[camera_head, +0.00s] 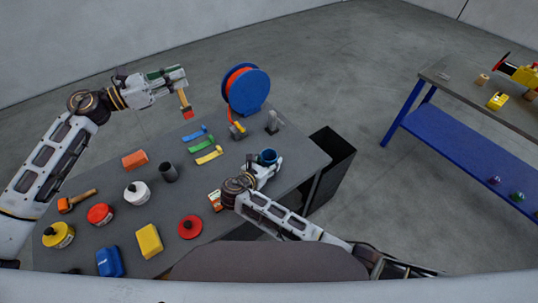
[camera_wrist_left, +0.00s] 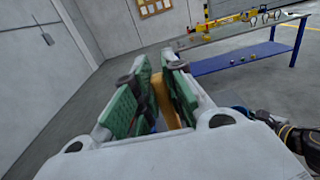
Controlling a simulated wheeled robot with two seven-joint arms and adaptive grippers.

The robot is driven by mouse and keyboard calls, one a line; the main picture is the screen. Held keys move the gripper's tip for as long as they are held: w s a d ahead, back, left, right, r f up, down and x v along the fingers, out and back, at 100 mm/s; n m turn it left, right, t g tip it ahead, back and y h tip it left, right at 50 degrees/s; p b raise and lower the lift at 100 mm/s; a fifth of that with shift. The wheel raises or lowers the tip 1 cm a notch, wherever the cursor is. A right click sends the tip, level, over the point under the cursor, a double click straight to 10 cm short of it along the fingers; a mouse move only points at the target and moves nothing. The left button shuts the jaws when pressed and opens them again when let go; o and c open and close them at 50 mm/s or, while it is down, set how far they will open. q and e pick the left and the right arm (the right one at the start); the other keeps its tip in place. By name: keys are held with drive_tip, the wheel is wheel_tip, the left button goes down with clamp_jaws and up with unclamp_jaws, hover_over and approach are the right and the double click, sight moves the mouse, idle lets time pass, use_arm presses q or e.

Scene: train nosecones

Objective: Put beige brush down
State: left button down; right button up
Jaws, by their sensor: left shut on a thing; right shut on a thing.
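The beige brush (camera_head: 184,101) has a tan handle and a red lower end, and it hangs in the air over the far left part of the grey table (camera_head: 230,163). My left gripper (camera_head: 181,84) is shut on its handle. In the left wrist view, the tan handle (camera_wrist_left: 159,98) stands between the green finger pads of my left gripper (camera_wrist_left: 158,90); the red end is hidden there.
Blue, green and yellow tools (camera_head: 200,144), an orange block (camera_head: 135,159), a dark cup (camera_head: 168,172) and several cans stand on the table. A blue reel (camera_head: 247,90) is at the back. A black bin (camera_head: 332,160) is right. Bare tabletop shows between the items.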

use_arm(q)
drive_tip(key=w+d+r+m+g+h, duration=0.1)
drive_tip(key=d+r+m+g, duration=0.2)
drive_tip(key=d, duration=0.6)
drive_tip(key=w+d+r+m+g+h, duration=0.1)
drive_tip(key=d+r+g, duration=0.1)
drive_tip(key=d+r, duration=0.5)
drive_tip(key=s+d+f+m+g, duration=0.2)
drive_tip(key=s+d+f+g, duration=0.1)
drive_tip(key=f, duration=0.4)
drive_tip(key=s+d+f+m+g, duration=0.2)
drive_tip(key=s+d+f+g, duration=0.2)
drive_tip(key=d+f, duration=0.3)
drive_tip(key=shift+f+m+g+h, duration=0.3)
drive_tip(key=shift+f+g+h, duration=0.1)
drive_tip(key=shift+f, duration=0.3)
wheel_tip(320, 180, down, 14)
drive_tip(key=shift+f, duration=0.15)
